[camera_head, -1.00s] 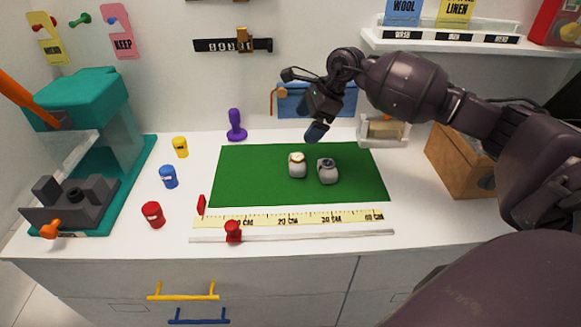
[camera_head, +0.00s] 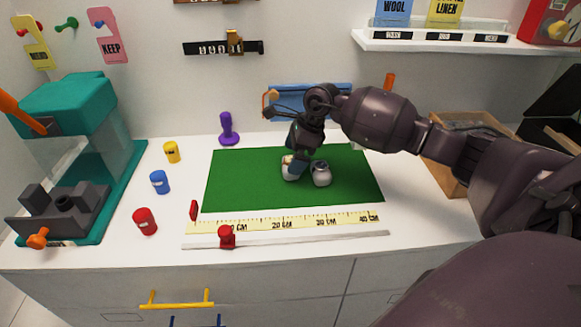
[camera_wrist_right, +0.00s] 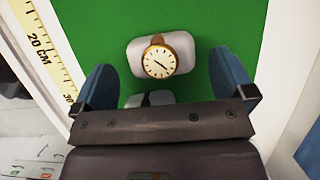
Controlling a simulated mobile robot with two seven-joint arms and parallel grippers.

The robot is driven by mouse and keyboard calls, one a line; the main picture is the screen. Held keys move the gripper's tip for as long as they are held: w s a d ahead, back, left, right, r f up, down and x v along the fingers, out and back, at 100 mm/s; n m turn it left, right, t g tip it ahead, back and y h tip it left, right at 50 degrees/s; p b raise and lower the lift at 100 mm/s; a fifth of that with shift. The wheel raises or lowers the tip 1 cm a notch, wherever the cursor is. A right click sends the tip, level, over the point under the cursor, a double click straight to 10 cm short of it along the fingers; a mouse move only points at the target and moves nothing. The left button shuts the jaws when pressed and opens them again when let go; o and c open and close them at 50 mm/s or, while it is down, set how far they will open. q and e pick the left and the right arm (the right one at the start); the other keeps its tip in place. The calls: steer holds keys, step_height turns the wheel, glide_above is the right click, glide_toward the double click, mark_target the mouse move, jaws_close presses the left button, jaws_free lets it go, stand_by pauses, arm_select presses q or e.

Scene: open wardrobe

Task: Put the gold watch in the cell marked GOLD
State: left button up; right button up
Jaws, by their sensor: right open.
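The gold watch (camera_wrist_right: 158,62) has a cream dial and sits around a pale grey cushion (camera_wrist_right: 132,57). In the head view this cushion (camera_head: 289,173) stands on the green mat (camera_head: 235,178), partly hidden by my right gripper (camera_head: 296,160). In the wrist view the right gripper (camera_wrist_right: 160,72) is open, its blue fingers on either side of the gold watch with gaps between. A second grey cushion with a dark watch (camera_head: 321,173) stands just to the right. I cannot make out a cell marked GOLD. My left gripper is not in view.
A wooden box (camera_head: 445,172) stands at the right, partly behind my arm. A ruler (camera_head: 285,222) lies along the mat's front. Red (camera_head: 145,221), blue (camera_head: 160,182) and yellow (camera_head: 172,152) small pots stand left, beside a teal machine (camera_head: 75,105). The mat's left part is clear.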

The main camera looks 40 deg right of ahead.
steer(key=shift+x, duration=1.35)
steer(key=shift+c, duration=0.3)
steer(key=shift+r, duration=0.1)
steer(key=c, duration=0.9)
